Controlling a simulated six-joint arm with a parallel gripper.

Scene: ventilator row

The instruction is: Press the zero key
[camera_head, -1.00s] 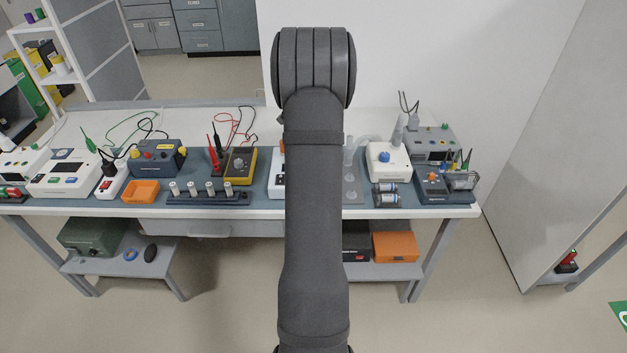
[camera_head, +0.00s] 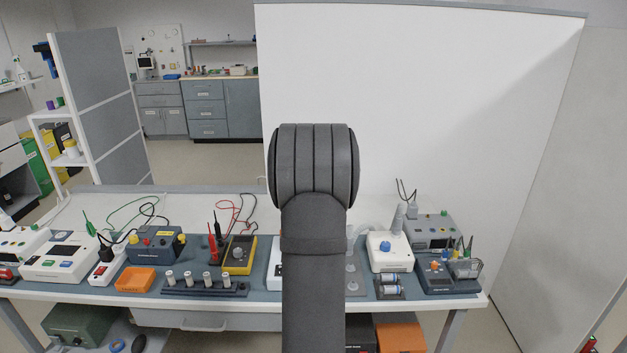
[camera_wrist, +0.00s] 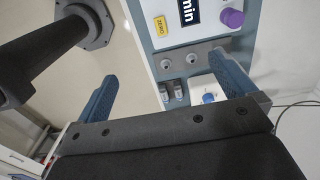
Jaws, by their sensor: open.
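The zero key (camera_wrist: 160,25) is a small yellow key labelled ZERO in the wrist view. It sits on a white device (camera_wrist: 172,40) beside a dark display (camera_wrist: 188,10) reading "min". A purple knob (camera_wrist: 232,18) is right of the display. My gripper (camera_wrist: 163,65) shows two blue fingers spread apart with nothing between them. The key appears beyond the fingertips in the picture, apart from them. In the head view, my arm hides the gripper and the key; only an edge of a white device (camera_head: 274,265) shows beside the arm.
The bench holds an orange tray (camera_head: 134,279), a yellow multimeter (camera_head: 239,254), a rack of several white cylinders (camera_head: 205,285) and a white blue-knobbed device (camera_head: 390,252). Cables lie at the back. A white wall panel (camera_head: 420,100) stands behind.

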